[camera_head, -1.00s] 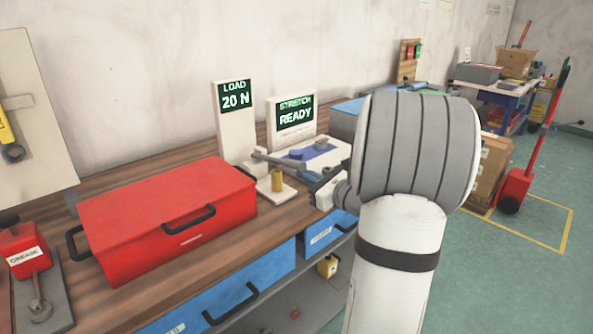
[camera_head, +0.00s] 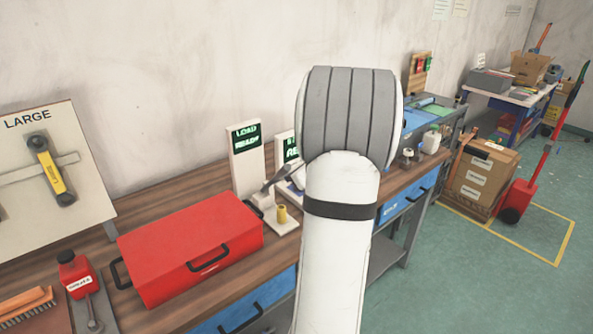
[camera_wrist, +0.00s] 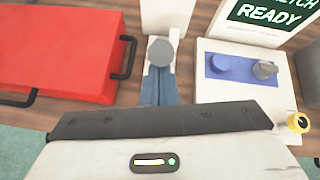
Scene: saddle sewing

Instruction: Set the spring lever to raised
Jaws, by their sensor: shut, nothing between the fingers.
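The spring lever (camera_head: 281,178) is a grey bar on the white load stand (camera_head: 246,160). In the head view it slants upward to the right, its far end partly behind my arm. The stand's display reads LOAD READY. In the wrist view a round grey knob (camera_wrist: 161,52), apparently the lever's end, is at the tips of my gripper (camera_wrist: 156,75). The blue fingers are together with nothing between them. I cannot tell whether they touch the knob. My arm hides the gripper in the head view.
A red toolbox (camera_head: 190,245) stands left of the load stand. A brass cylinder (camera_head: 282,214) stands on the stand's base. To the right is a stretch unit with a blue panel (camera_wrist: 240,68) and a READY display. Blue drawers (camera_head: 245,305) lie below the bench top.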

